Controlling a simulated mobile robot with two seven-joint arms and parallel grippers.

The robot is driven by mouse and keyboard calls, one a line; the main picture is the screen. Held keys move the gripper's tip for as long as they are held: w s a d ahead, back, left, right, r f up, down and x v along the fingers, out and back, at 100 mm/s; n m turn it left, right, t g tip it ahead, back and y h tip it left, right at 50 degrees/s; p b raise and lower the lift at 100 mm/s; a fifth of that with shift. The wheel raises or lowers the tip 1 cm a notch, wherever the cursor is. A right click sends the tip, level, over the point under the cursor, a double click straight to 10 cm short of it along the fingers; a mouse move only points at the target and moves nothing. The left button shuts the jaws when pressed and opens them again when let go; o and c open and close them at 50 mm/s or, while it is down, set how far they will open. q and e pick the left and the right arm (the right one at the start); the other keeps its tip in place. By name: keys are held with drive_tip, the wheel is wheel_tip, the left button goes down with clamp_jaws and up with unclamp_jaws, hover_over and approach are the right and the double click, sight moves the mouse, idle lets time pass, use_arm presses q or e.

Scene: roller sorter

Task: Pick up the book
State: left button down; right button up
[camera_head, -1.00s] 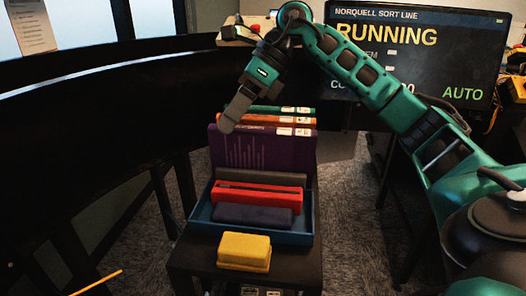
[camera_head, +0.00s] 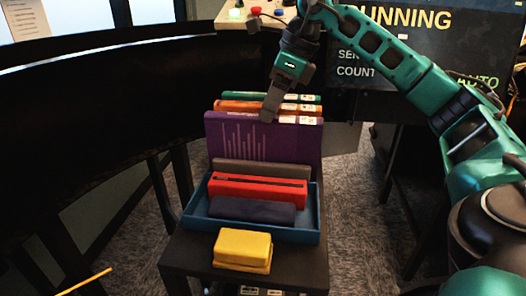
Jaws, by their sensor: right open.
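Several upright books stand in a row at the back of a small dark table. The front one is a purple book (camera_head: 225,136) with pale vertical lines. Behind it are an orange book (camera_head: 232,107) and a green book (camera_head: 229,97), with only their upper parts showing. My right gripper (camera_head: 268,118) points down at the top edge of the purple book, near its middle. It is open, and its fingers overlap in this view, so I cannot tell whether they touch or straddle the book. My left gripper is not in view.
A blue tray (camera_head: 308,215) holds a red case (camera_head: 250,192), a dark pouch (camera_head: 245,211) and a grey-brown item (camera_head: 285,174). A yellow block (camera_head: 242,247) sits on the dark table (camera_head: 298,270) in front. A dark curved barrier (camera_head: 100,100) is at left, a screen (camera_head: 465,50) at right.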

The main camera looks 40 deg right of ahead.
sight(263, 149)
drive_tip(key=x, duration=0.4)
drive_tip(key=shift+a+f+b, duration=0.15)
drive_tip(key=shift+a+b, duration=0.05)
drive_tip(key=shift+b, duration=0.1)
drive_tip(key=shift+c, duration=0.3)
clamp_jaws()
idle(0.8)
